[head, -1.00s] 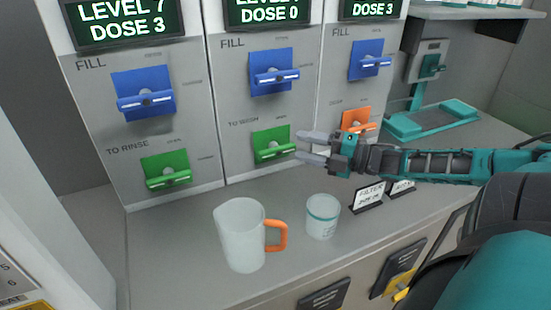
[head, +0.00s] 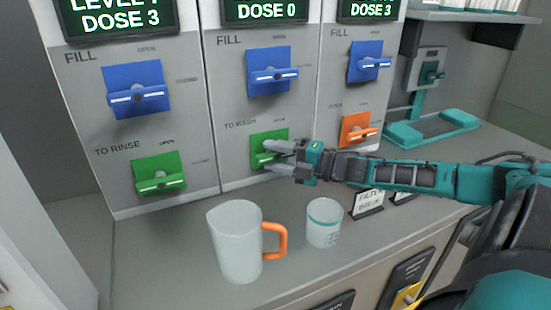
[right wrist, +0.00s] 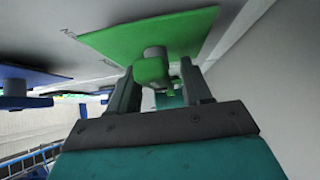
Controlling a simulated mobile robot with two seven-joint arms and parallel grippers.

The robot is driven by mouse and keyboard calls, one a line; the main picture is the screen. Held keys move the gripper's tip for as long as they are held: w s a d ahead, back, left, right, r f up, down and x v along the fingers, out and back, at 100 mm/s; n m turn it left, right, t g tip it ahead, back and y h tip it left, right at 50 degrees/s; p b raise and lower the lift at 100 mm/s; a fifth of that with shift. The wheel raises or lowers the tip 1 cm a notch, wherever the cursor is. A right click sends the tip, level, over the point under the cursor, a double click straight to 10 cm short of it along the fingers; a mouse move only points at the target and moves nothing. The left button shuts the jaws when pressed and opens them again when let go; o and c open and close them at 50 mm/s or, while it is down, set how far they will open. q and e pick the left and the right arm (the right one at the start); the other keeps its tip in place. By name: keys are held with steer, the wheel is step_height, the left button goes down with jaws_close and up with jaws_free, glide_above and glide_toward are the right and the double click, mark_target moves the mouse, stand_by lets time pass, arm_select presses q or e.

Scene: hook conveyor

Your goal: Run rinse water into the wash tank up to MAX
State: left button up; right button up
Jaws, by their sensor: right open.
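The middle panel carries a green valve handle (head: 270,150) on a green plate, labelled "TO WASH", below a blue FILL handle (head: 271,74). My right gripper (head: 272,154) is open, with its fingers at the green handle. In the right wrist view the green handle (right wrist: 152,70) sits between the finger tips (right wrist: 160,85), under its green plate (right wrist: 150,35). I cannot tell whether the fingers touch it. The middle display (head: 264,10) reads DOSE 0; its level line is cut off. My left gripper is not in view.
The left panel has a blue FILL handle (head: 138,95) and a green TO RINSE handle (head: 160,183). The right panel has a blue handle (head: 370,65) and an orange one (head: 360,130). A jug (head: 236,240) and a cup (head: 324,222) stand on the counter below.

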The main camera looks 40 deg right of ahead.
steer(key=shift+w, duration=0.1)
jaws_close()
stand_by(0.5)
